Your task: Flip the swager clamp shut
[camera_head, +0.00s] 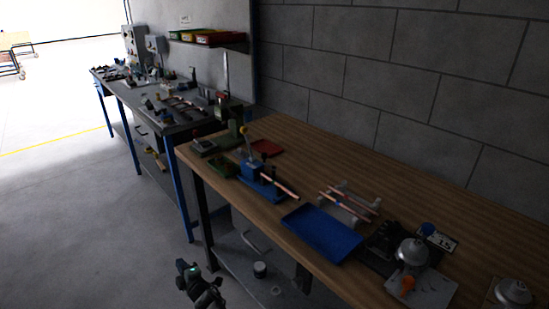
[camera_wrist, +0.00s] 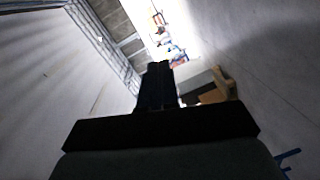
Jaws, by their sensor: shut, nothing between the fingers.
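The blue swager (camera_head: 262,185) sits on the wooden workbench, left of the bench's middle. Its lever (camera_head: 248,145) stands up, with a yellow-orange knob on top. A copper-coloured tube (camera_head: 284,186) runs from the swager toward the lower right. It is too small to tell how the clamp jaws sit around the tube. My gripper (camera_head: 186,270) is low in front of the bench, well apart from the swager. In the wrist view my black gripper fingers (camera_wrist: 158,72) are shut together with nothing between them. The swager cannot be made out there.
A blue tray (camera_head: 322,233) lies right of the swager, with tubes on a rack (camera_head: 350,205) behind it. Metal domed devices (camera_head: 412,252) stand at the right. The bench's front edge lies between my gripper and the swager.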

